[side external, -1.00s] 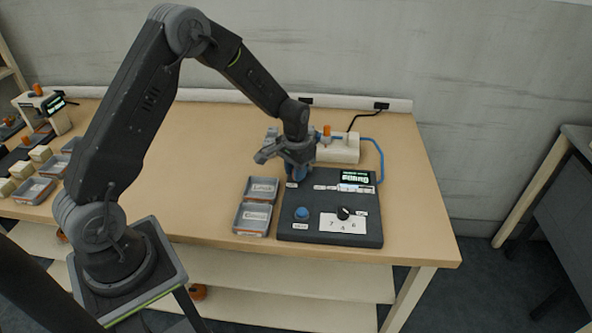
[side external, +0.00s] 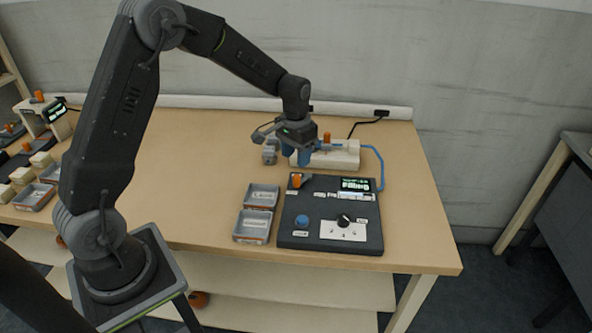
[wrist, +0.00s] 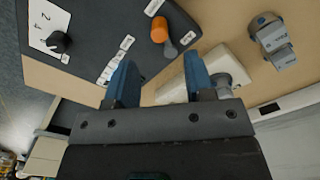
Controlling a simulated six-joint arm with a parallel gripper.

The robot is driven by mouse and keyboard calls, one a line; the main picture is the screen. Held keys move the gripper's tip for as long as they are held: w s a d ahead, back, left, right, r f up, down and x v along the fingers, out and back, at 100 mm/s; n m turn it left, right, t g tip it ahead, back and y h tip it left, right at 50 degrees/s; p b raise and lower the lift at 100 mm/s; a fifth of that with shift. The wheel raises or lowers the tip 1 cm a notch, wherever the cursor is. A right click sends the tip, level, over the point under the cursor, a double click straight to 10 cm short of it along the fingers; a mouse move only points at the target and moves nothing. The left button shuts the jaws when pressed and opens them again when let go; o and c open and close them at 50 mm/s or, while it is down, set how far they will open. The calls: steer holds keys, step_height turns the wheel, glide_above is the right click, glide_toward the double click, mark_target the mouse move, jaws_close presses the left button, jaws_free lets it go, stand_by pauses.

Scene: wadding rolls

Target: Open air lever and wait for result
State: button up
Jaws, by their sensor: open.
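The air lever (side external: 297,181), with an orange grip and a grey arm, sits at the back left of the dark panel (side external: 290,240). It also shows in the wrist view (wrist: 159,29). My gripper (side external: 304,160) is open and empty, with blue fingers, above and behind the lever and not touching it. Its fingers show apart in the wrist view (wrist: 160,78). A display (side external: 355,184) at the panel's back right is lit and appears to read "Filling". The fingers partly hide the pale box behind.
The panel carries a blue button (side external: 302,221) and a black dial (side external: 344,220) on a white numbered plate. Two grey trays (side external: 262,188) stand left of it. Behind are a pale box (side external: 345,158) with a blue hose and a grey fitting (side external: 270,152). The table's left middle is clear.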

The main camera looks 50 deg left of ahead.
mark_target(296, 176)
step_height(296, 176, up, 6)
stand_by(0.5)
steer(key=s+d+r+t, duration=0.3)
steer(key=s+d+r, duration=0.3)
steer(key=s+r, duration=0.45)
steer(key=s+d+m+t, duration=0.1)
steer(key=s+d, duration=0.3)
steer(key=s, duration=1)
steer(key=shift+s+r+t, duration=0.35)
steer(key=shift+r+t, duration=0.05)
steer(key=shift+t, duration=0.4)
